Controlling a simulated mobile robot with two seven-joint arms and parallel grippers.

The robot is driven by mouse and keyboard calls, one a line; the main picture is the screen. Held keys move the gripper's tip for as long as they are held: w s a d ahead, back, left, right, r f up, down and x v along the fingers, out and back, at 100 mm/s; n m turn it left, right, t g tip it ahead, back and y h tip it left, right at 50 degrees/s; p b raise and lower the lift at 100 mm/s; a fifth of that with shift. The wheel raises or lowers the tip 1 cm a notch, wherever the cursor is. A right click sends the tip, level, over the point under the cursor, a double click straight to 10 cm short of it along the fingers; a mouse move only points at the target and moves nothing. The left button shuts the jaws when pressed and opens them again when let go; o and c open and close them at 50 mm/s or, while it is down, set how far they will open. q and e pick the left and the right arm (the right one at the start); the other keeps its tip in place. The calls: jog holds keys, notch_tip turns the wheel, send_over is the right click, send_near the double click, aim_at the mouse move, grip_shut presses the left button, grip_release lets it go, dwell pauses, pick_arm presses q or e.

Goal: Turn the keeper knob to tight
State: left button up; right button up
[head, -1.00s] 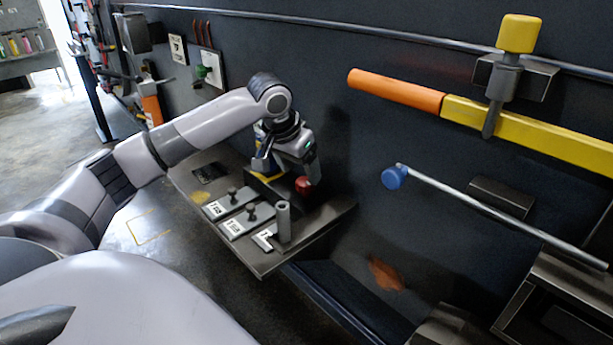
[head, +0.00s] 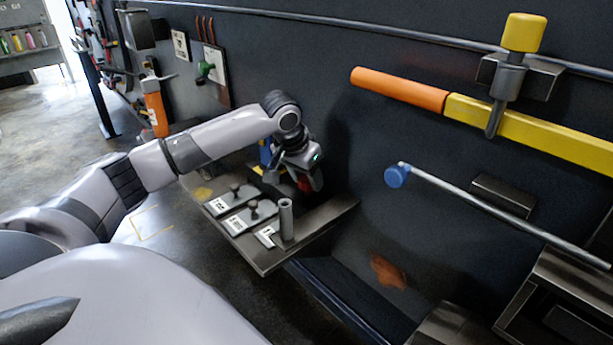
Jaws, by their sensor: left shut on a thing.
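My left gripper (head: 300,180) is over the back of a dark metal shelf (head: 325,222) on the wall. It is shut on a small red knob (head: 305,184), which is partly hidden by the gripper. A blue round knob (head: 396,176) sits at the left end of a grey rod to the right. A yellow knob (head: 523,33) tops a clamp over a yellow bar. No readable label shows which of these is the keeper knob, and no tight mark can be read. My right gripper is not in view.
The shelf bears labelled plates with small dark knobs (head: 254,207) and an upright grey tube (head: 286,219) near the gripper. An orange-handled yellow bar (head: 530,132) juts along the wall at right. An orange cylinder (head: 156,115) stands behind my arm.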

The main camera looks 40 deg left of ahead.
pick_arm(q)
jog(key=shift+m+h, duration=0.3)
jog(key=shift+m, duration=0.4)
jog(key=o, duration=1)
jog(key=shift+o, duration=0.2)
jog(key=v, duration=0.7)
jog(key=shift+r, duration=0.1)
